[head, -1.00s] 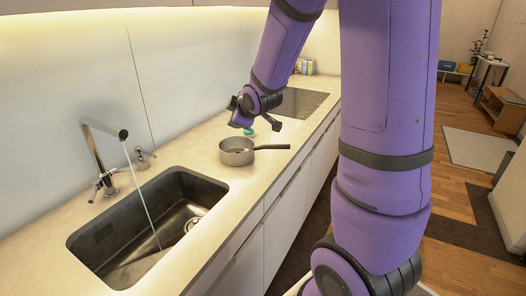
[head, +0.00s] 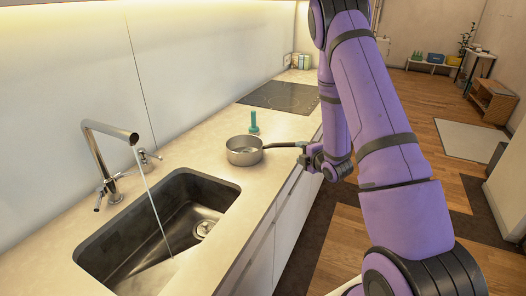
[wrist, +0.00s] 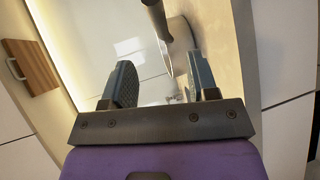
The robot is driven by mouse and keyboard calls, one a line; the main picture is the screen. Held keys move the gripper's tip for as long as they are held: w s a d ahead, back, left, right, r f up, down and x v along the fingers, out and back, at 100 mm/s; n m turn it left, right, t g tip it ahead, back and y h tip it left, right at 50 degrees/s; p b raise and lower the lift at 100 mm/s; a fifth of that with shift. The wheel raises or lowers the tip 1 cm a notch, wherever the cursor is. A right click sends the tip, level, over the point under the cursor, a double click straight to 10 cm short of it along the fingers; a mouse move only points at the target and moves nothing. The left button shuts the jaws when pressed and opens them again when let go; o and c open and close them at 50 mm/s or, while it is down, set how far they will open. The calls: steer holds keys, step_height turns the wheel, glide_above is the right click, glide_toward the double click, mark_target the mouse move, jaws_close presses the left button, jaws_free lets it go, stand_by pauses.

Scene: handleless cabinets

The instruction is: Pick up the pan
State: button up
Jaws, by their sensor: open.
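The pan (head: 244,152) is a small grey metal saucepan standing upright on the counter, beyond the sink. Its dark handle (head: 284,145) points right, toward the counter's front edge. My gripper (head: 304,152) is at the end of that handle, by the front edge. In the wrist view my gripper (wrist: 160,62) has its two fingers apart with nothing clamped. The dark handle (wrist: 155,16) and grey metal of the pan (wrist: 179,45) show beyond the fingertips, nearer the right finger. I cannot tell whether the handle lies between the fingers.
A teal upright object (head: 254,123) stands just behind the pan. The sink (head: 160,215) with a running faucet (head: 108,140) is in front of it. A dark cooktop (head: 282,97) lies farther back. Clear counter (head: 200,140) extends left of the pan.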

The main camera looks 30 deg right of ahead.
mark_target(289, 146)
steer(key=x, duration=1)
steer(key=shift+w+d, duration=0.15)
steer(key=shift+w, duration=0.2)
jaws_close()
